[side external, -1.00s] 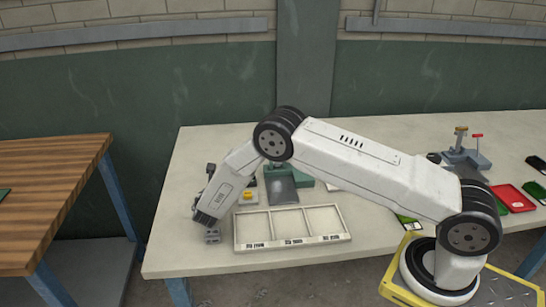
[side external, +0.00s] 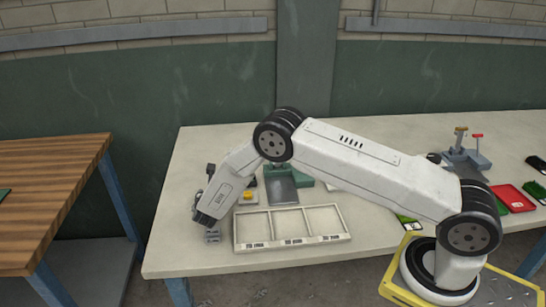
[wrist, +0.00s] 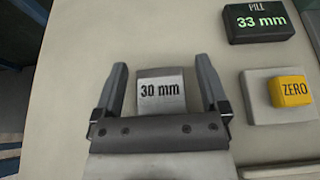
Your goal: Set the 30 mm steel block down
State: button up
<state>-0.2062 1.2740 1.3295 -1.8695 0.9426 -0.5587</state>
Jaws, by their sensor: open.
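The 30 mm steel block (wrist: 162,96) is grey with a "30 mm" marking. In the wrist view it sits on the pale bench top between my gripper's two fingers. My gripper (wrist: 162,68) is open, with a visible gap between each finger and the block. In the side view my gripper (side external: 211,232) is low over the bench, just left of the three-compartment tray (side external: 292,244). The block is hard to make out there against the jaws.
A black display (wrist: 259,20) reads "33 mm". A yellow ZERO button (wrist: 291,91) sits on a grey base to the right of my gripper. A green device with a grey plate (side external: 281,188) stands behind the tray. The bench's left edge is close.

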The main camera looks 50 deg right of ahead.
jog(key=v, duration=1.2)
dwell(0.5)
jog(key=shift+s+d+r+m+g, duration=0.25)
jog(key=shift+d+m+g, duration=0.05)
jog(key=shift+d, duration=0.1)
jog(key=s+d+m+g, duration=0.1)
jog(key=s+d+r+m+g, duration=0.1)
jog(key=s+d+m, duration=0.1)
jog(key=s+d+r+m+g, duration=0.1)
jog(key=s+m, duration=0.1)
jog(key=shift+d+r+g, duration=0.15)
jog(key=shift+d+g, duration=0.05)
jog(key=shift+g, duration=0.2)
jog(key=s+r+m+g+y, duration=0.1)
jog(key=s+r+m+y, duration=0.3)
jog(key=s+m, duration=0.6)
jog(key=s+d+r+m+g+y, duration=0.1)
jog(key=s+r+m+y, duration=0.3)
jog(key=s+m, duration=0.6)
jog(key=shift+d+m+g+y, duration=0.3)
jog(key=shift+m+y, duration=0.4)
jog(key=shift+y, duration=0.1)
jog(key=shift+r, duration=0.15)
